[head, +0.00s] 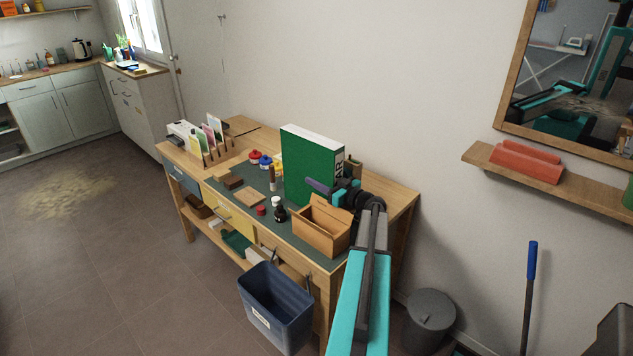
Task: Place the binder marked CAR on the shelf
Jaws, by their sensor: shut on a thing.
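A green binder (306,160) with white page edges on top stands upright over the desk's dark mat. I cannot tell whether the binder touches the mat. A wooden wall shelf (480,158) is at the right under a mirror, with a red object (525,163) on it.
An open wooden box (322,232) sits close in front of the binder. Small jars, blocks and a card rack (208,140) stand on the desk (402,196). A blue bin (275,305) hangs or stands at its front. A grey bin (430,315) is below right.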

